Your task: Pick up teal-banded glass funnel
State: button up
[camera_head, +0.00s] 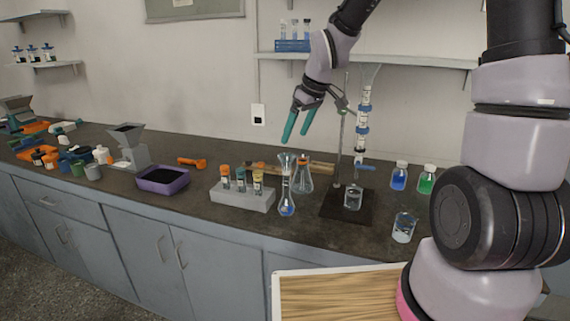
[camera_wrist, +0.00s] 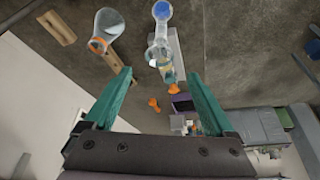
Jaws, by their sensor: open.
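A clear glass funnel (camera_head: 287,161) stands upright in the neck of a glass flask (camera_head: 286,208) with blue liquid, on the dark bench. The flask's blue bottom shows in the wrist view (camera_wrist: 162,10), with the funnel (camera_wrist: 158,54) nearer the jaws. My gripper (camera_head: 296,137), with teal fingers, is open and empty just above the funnel, its fingers slanting down. In the wrist view the funnel lies between and beyond the open fingertips (camera_wrist: 160,74). Neither finger visibly touches it.
A second flask (camera_head: 304,180) stands close behind and right. A vial rack (camera_head: 240,195) stands at left. A burette stand (camera_head: 336,204) with a beaker (camera_head: 353,198) is at right, with another beaker (camera_head: 403,229) beyond. A purple tray (camera_head: 163,182) is further left.

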aim_at(287, 165)
jog(key=x, duration=1)
jog(key=shift+d+f, duration=0.15)
jog(key=shift+d, duration=0.05)
jog(key=c, duration=1.3)
jog(key=shift+c, duration=0.2)
